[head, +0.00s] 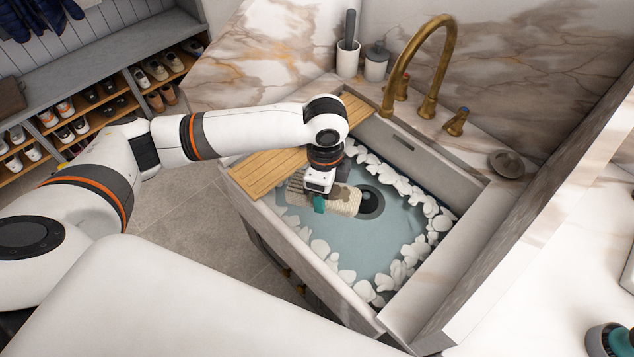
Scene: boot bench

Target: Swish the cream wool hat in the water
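The cream wool hat (345,203) lies in the water of the sink (385,317), near its left side. It is ribbed and has a brownish patch on top. My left gripper (319,204) points down at the hat, with a teal fingertip against or just over its near edge. My own gripper hides part of the hat. I cannot tell from this view whether the fingers are closed on it. The water (365,245) is pale blue, with white foam (411,250) around the edges.
A slatted wooden board (265,172) lies across the sink's left end, under my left arm. A brass tap (432,70) arches over the back. A drain (371,203) shows beside the hat. A dark and teal object (609,340) is cut off at bottom right.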

